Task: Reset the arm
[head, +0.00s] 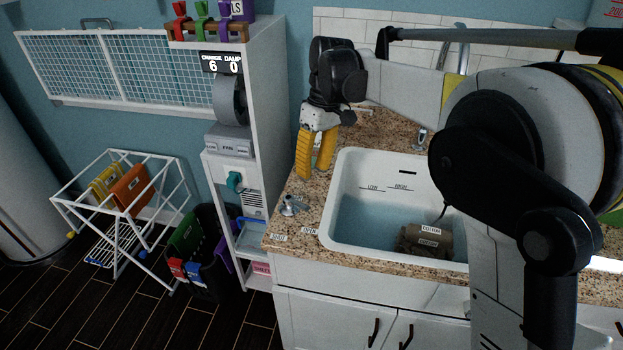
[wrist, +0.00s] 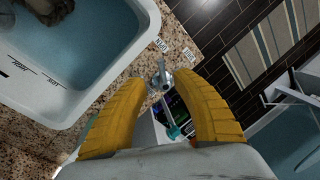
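My gripper (head: 313,172) hangs with its two yellow fingers pointing down, over the granite counter left of the sink. In the wrist view the fingers (wrist: 163,82) are spread apart with a clear gap and nothing held between them. A small silver tap-like fitting (head: 292,206) stands on the counter's front left corner, in front of the gripper. It also shows beyond the gap between the fingertips in the wrist view (wrist: 163,77). My arm is stretched across the back of the sink.
The white sink (head: 338,190) holds bluish water and a brown bundle (head: 425,242). A tall white shelf unit (head: 263,95) stands close to the gripper's left. A drying rack (head: 120,160) and a dark bin (head: 212,275) are on the floor at left.

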